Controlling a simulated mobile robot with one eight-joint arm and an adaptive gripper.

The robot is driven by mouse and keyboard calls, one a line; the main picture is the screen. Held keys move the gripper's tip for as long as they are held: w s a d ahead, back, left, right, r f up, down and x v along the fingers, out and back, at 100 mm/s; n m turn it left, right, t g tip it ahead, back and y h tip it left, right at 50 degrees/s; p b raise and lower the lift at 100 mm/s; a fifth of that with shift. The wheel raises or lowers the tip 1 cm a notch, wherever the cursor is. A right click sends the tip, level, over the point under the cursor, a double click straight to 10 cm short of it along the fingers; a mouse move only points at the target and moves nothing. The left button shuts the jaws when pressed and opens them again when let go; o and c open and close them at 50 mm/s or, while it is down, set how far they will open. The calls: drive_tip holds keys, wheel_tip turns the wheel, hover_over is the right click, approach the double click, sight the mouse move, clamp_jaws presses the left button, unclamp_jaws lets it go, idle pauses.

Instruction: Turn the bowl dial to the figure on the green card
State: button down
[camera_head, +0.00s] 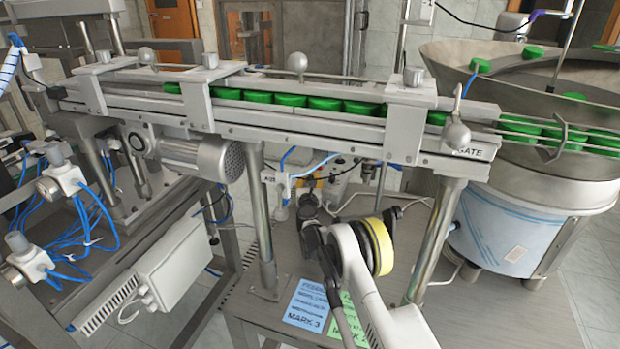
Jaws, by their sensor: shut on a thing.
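The green card (347,318) lies on the grey bench top below the conveyor, partly covered by my arm. Its bottom line seems to read "MARK", but the figure is hard to read. My gripper (309,203) is a small dark shape under the conveyor, at the end of my white and yellow-banded arm. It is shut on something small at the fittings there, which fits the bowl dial. The dial's face and pointer are hidden, so its setting cannot be read. The steel feeder bowl (540,170) stands at the right with green caps in it.
A blue card (308,305) reading "MARK 3" lies left of the green card. The conveyor (300,120) with green caps runs above my gripper. Its steel legs (262,225) and (435,240) stand either side of my arm.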

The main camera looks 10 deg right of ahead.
drive_tip(key=c, duration=1.2)
unclamp_jaws()
drive_tip(key=v, duration=1.2)
